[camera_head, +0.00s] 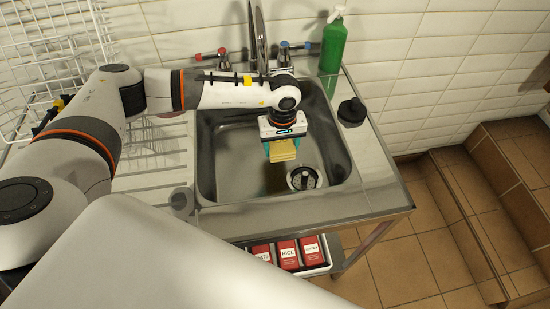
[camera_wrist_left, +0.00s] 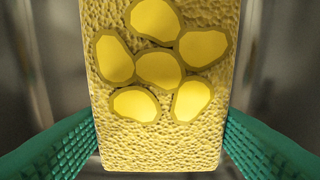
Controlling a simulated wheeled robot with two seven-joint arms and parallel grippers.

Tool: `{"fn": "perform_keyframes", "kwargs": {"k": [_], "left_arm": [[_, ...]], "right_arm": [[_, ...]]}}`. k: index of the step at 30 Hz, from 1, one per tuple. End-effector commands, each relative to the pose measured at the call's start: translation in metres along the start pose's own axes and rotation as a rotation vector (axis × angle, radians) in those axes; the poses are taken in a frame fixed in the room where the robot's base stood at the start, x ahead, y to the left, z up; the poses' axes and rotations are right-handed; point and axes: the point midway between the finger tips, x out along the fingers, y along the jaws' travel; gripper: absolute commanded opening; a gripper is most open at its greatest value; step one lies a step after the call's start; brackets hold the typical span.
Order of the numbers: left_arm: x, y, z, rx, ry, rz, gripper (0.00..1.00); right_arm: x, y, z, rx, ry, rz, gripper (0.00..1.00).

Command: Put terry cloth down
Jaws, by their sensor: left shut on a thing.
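The yellow terry cloth (camera_head: 283,152), a thick pad, is held in my left gripper (camera_head: 281,143) over the sink basin (camera_head: 235,170). The teal fingers are shut on its two sides. In the left wrist view the terry cloth (camera_wrist_left: 160,148) fills the middle, with a rough pale-yellow surface and several rounded brighter patches. A finger shows on each side of it. I cannot tell whether its lower edge touches the basin floor. My right gripper is not in view.
A drain (camera_head: 304,178) lies right of the cloth in the basin. A green bottle (camera_head: 333,45) and a black stopper-like object (camera_head: 352,111) stand on the right rim. The faucet (camera_head: 258,40) is behind. A white wire rack (camera_head: 55,40) is at left. Red boxes (camera_head: 288,254) sit below the sink.

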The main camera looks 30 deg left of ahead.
Motion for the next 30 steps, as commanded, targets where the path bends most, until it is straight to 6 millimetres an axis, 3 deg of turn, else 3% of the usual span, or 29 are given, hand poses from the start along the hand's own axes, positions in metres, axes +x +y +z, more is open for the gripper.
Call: {"fn": "perform_keyframes", "kwargs": {"k": [4, 16, 30], "left_arm": [[0.028, 0.001, -0.001, 0.001, 0.003, 0.004, 0.45], [0.077, 0.001, -0.001, 0.003, 0.001, 0.003, 0.45], [0.089, 0.001, -0.001, 0.004, 0.0, 0.001, 0.45]], "right_arm": [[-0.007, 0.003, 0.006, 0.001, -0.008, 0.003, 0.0], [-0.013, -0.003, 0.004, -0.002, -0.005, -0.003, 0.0], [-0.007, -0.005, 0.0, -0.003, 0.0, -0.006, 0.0]]}}
